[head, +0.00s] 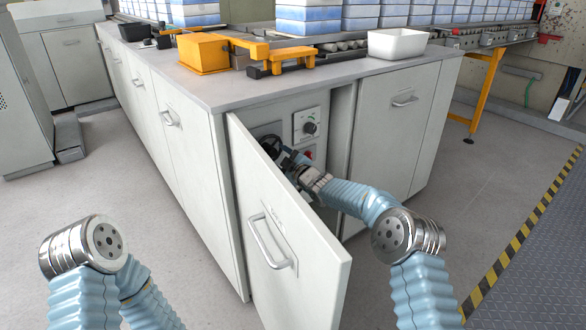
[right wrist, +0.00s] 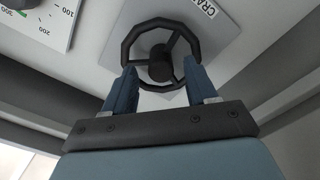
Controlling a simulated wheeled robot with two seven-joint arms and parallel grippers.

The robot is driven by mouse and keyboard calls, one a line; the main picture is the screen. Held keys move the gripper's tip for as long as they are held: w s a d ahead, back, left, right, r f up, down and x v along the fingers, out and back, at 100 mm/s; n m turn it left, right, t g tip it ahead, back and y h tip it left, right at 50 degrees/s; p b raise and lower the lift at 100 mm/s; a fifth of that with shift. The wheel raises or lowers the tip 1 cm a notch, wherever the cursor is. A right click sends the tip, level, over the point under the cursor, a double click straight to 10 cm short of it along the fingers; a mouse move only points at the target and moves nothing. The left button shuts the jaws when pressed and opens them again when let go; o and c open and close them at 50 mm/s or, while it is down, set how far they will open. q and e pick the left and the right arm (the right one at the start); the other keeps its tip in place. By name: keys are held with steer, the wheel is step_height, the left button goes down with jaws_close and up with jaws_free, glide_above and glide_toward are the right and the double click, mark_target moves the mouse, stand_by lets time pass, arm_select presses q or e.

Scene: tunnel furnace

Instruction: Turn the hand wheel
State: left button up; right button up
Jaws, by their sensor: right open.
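The hand wheel (right wrist: 160,62) is black, with spokes and a round hub, mounted on a light plate inside the cabinet. In the head view the wheel (head: 269,144) shows only partly, behind the open door's top edge and my gripper. My right gripper (right wrist: 160,68) is open, with its two blue fingers apart at either side of the wheel's lower part. I cannot tell whether they touch the rim. In the head view the right gripper (head: 284,157) reaches into the cabinet from the right. My left gripper is out of view; only part of that arm shows.
The open cabinet door (head: 290,235) stands in front of the wheel, close to my right forearm. A dial panel (head: 307,124) and a red button (head: 307,154) are beside the wheel. The counter (head: 330,80) overhangs above. The floor at left is clear.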

steer(key=b+v, duration=0.2)
steer(key=v, duration=1.1)
